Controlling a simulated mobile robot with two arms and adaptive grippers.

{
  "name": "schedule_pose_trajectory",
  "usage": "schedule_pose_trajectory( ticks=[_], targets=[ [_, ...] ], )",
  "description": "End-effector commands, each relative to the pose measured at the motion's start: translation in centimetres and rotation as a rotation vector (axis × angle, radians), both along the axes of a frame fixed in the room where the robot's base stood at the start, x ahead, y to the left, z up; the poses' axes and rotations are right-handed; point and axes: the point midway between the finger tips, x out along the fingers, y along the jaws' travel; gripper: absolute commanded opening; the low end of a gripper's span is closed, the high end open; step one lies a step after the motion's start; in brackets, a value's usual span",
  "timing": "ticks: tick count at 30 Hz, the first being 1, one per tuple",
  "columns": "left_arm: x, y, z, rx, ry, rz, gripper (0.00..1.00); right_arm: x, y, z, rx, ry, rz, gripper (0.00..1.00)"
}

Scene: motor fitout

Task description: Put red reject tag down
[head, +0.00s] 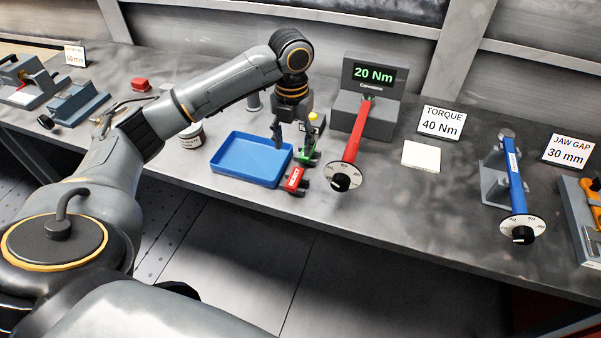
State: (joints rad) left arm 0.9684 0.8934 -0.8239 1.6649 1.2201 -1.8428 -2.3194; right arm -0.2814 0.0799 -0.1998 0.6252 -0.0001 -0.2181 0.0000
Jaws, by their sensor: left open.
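The red reject tag (294,179) lies on the bench just right of the blue tray, close to the bench's front edge. A green piece (308,156) lies right behind it. My left gripper (290,147) points down above the tray's right edge, a little above and behind the red tag. It is open, with nothing visible between its fingers. The red tag looks apart from the fingers. My right gripper is out of the picture.
The blue tray (229,172) is empty. A torque wrench with a red handle (363,128) rests at the 20 Nm tester (375,73). A white pad (421,156) and a blue wrench (515,182) are farther right. A jar (191,136) stands left of the tray.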

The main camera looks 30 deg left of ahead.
Motion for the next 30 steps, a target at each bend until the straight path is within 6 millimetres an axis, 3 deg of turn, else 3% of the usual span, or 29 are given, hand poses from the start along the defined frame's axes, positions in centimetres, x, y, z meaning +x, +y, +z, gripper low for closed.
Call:
schedule_pose_trajectory(
  ticks=[9, 16, 21, 25, 30],
  targets=[
    [0.0, 0.0, -5.8, 0.000, 0.004, 0.002, 0.55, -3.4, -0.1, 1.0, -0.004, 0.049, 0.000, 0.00],
    [0.2, 0.0, -7.3, -0.001, 0.002, 0.001, 0.55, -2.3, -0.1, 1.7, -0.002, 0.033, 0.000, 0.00],
    [1.0, 0.2, -9.7, -0.001, 0.004, 0.002, 0.55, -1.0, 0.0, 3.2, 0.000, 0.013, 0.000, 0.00],
    [1.0, 0.2, -11.4, 0.001, 0.002, 0.001, 0.55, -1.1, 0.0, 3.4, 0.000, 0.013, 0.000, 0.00],
    [1.0, 0.2, -12.0, 0.001, -0.001, 0.000, 0.55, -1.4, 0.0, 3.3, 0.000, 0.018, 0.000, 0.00]
  ],
)
